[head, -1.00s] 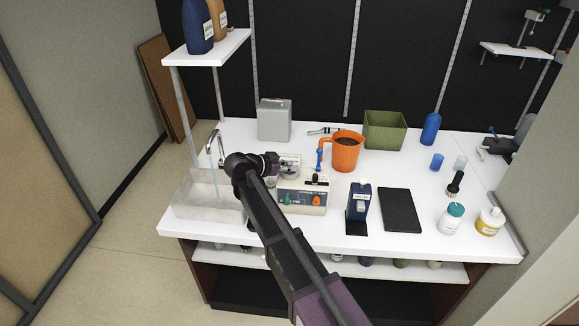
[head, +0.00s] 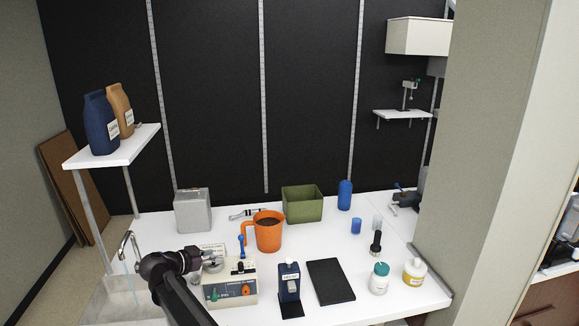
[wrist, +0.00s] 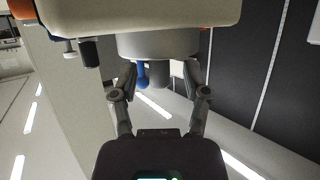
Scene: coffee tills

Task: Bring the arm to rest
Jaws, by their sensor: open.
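My gripper (head: 202,257) is at the left of the cream machine (head: 230,287) in the head view, close to the round grey part (head: 213,265) on its top. My dark arm reaches up to it from the bottom edge. In the wrist view my gripper (wrist: 160,78) is open, its two fingers apart at either side of a grey cylinder (wrist: 158,44) below the cream body (wrist: 150,12) in the picture. I cannot tell whether the fingers touch the cylinder. A blue-knobbed lever (wrist: 143,76) shows between the fingers; nothing is seen gripped.
An orange jug (head: 268,236) of dark liquid stands behind the machine. A grinder-like blue device (head: 289,280), black mat (head: 330,281) and two jars (head: 379,279) are to the right.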

